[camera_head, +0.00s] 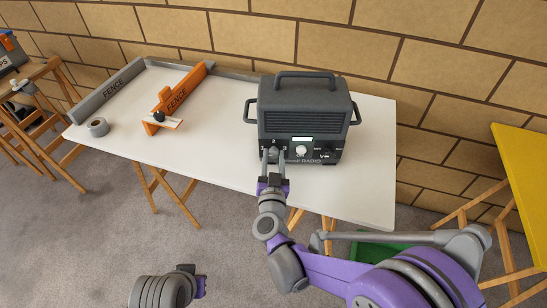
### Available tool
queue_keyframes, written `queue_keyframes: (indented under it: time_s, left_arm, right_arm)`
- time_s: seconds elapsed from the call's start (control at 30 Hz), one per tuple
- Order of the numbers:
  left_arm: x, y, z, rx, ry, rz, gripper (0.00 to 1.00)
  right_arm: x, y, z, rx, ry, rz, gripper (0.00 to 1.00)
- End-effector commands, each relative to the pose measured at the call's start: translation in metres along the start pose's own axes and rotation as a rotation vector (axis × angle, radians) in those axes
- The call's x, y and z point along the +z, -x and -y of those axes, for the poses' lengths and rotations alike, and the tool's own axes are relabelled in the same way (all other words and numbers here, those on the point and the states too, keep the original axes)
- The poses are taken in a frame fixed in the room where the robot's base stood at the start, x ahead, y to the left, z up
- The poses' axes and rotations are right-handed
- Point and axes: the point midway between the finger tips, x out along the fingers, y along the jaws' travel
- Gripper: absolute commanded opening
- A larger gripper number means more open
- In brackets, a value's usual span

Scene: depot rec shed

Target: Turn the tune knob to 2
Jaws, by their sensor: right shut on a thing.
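A dark grey radio (303,110) with a top handle stands on the white table, its front panel facing me. The panel has a small lit display (302,139), a white round knob (301,151) below it and small controls to the right. My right gripper (272,156) is at the panel's left part, shut on a control there that its fingers mostly hide. The knob markings and any pointer are too small or covered to read. My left gripper (200,281) is low in front of the table, away from the radio; its jaws are unclear.
The white table (215,140) has clear room left of the radio. An orange fence (185,92), a grey fence (107,90) and a tape roll (98,126) lie at its left.

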Motion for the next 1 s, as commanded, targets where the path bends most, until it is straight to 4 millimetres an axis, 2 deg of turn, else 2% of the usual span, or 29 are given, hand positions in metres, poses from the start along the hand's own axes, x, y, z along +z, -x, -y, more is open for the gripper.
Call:
queue_keyframes:
  time_s: [0.47, 0.67, 1.0]
  left_arm:
    - [0.0005, -0.0012, 0.0, 0.0, 0.0, 0.0, 0.0]
    - [0.0013, -0.0034, 0.0, 0.0, 0.0, 0.001, 0.0]
    - [0.0028, -0.0073, 0.0, 0.0, 0.0, 0.003, 0.0]
  right_arm:
    - [0.0002, 0.0002, -0.0001, 0.0, -0.055, 0.0, 0.0]
    - [0.0004, 0.0, 0.0, 0.0, -0.176, 0.0, 0.0]
    - [0.0005, 0.0001, -0.0002, 0.0, -0.489, 0.0, 0.0]
